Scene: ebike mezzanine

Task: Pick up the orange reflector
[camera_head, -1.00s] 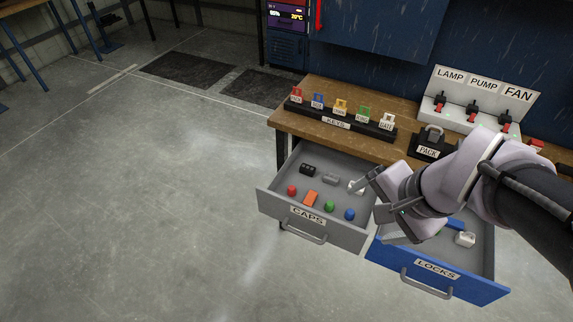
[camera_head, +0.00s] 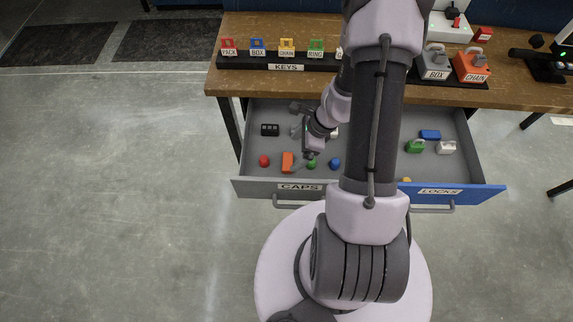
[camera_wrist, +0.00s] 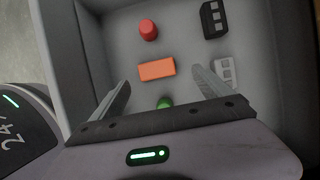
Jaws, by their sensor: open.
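The orange reflector (camera_head: 287,161) is a small flat block in the open grey CAPS drawer (camera_head: 247,188), between a red cap and a green cap. It also shows in the wrist view (camera_wrist: 156,69), lying on the drawer floor just beyond the fingertips. My gripper (camera_wrist: 162,88) is open, with its two fingers spread to either side and nothing between them. In the head view my gripper (camera_head: 300,130) reaches down into the drawer close to the reflector. The wrist view shows the reflector fully, and I cannot tell the exact height of the fingers above it.
In the drawer are a red cap (camera_wrist: 148,30), a partly hidden green cap (camera_wrist: 165,103), a blue cap (camera_head: 335,163), a black block (camera_wrist: 214,19) and a grey block (camera_wrist: 224,72). The blue LOCKS drawer (camera_head: 480,192) is open to the right. The key rack (camera_head: 280,62) stands above.

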